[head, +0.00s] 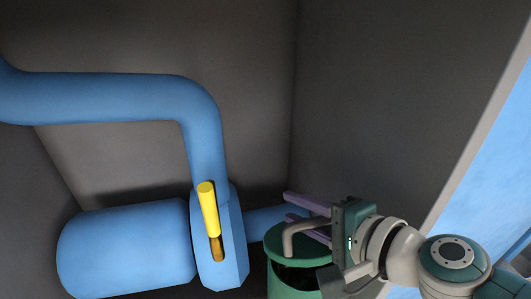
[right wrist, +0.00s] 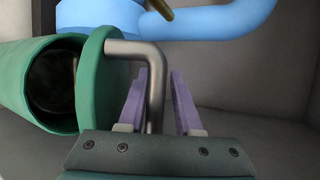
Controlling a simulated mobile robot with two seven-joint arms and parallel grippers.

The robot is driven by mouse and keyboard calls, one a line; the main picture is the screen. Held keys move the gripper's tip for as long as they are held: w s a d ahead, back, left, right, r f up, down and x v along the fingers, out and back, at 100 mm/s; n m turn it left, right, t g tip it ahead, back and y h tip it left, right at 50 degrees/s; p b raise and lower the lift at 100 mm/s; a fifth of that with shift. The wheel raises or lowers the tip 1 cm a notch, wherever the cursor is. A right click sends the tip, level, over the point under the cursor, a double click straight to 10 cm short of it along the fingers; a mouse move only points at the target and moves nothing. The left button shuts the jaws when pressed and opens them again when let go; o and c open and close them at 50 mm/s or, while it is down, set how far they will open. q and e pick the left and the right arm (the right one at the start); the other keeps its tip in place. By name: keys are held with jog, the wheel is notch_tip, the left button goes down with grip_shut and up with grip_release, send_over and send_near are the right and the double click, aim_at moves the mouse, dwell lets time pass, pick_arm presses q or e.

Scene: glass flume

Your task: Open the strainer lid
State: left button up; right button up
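The strainer is a green cylinder (head: 292,290) at the bottom middle of the head view; its body also shows at left in the right wrist view (right wrist: 25,75). Its green lid (head: 283,240) stands partly open, with a dark gap between lid and body. The lid shows edge-on in the right wrist view (right wrist: 97,75). A bent grey handle (head: 300,226) rises from the lid. My right gripper (head: 290,206) has its purple fingers apart, on either side of the handle (right wrist: 155,75). A gap shows by the right finger; contact at the left is unclear. My left gripper is out of view.
A blue pipe (head: 110,97) bends down to a blue valve block (head: 222,265) with a yellow lever (head: 207,208), left of the strainer. A blue cylinder (head: 125,250) lies further left. Dark grey walls (head: 390,90) close in behind and at right.

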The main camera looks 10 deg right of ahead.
aim_at(324, 221)
jog(key=shift+r, duration=0.1)
dwell(0.3)
jog(key=shift+s+d+r+p, duration=0.25)
jog(key=shift+s+r+p, duration=0.25)
jog(key=shift+s+p, duration=0.05)
jog(key=shift+r+p+v, duration=0.15)
jog(key=shift+p+v, duration=0.35)
jog(key=shift+v, duration=0.5)
jog(key=shift+r+p+v, duration=0.2)
jog(key=shift+p+v, duration=0.25)
jog(key=shift+v, duration=0.5)
jog(key=v, duration=0.2)
jog(key=p+v, duration=0.1)
jog(key=r+p+v, duration=0.1)
jog(key=v, duration=0.1)
jog(key=shift+d+r, duration=0.1)
jog(key=shift+d, duration=0.15)
